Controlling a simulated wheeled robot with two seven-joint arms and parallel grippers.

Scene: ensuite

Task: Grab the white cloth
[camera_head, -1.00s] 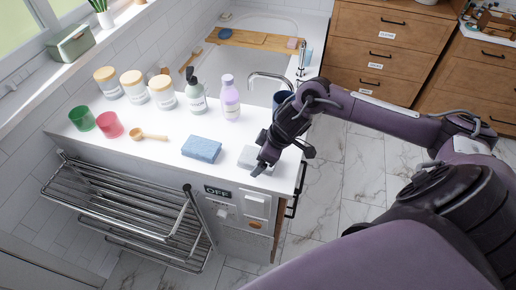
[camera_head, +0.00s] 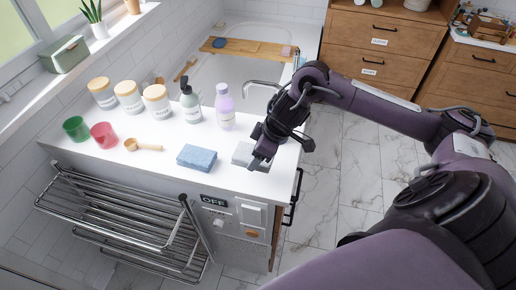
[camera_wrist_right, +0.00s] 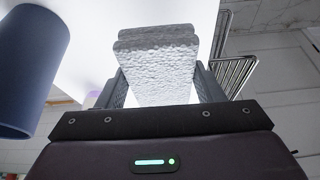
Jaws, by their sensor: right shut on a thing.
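The white cloth (camera_head: 242,154) is a folded, light grey-white block with a bumpy weave, at the right end of the white counter in the head view. My right gripper (camera_head: 264,157) is shut on it from the right. In the right wrist view the cloth (camera_wrist_right: 158,65) fills the space between my right gripper's fingers (camera_wrist_right: 160,88). I cannot tell for sure whether its underside is clear of the counter. My left gripper is not in view.
A blue folded cloth (camera_head: 197,157) lies to the left. A dark blue cylinder (camera_wrist_right: 30,70) is close in the right wrist view. A metal rack (camera_head: 120,225) hangs at the counter's front.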

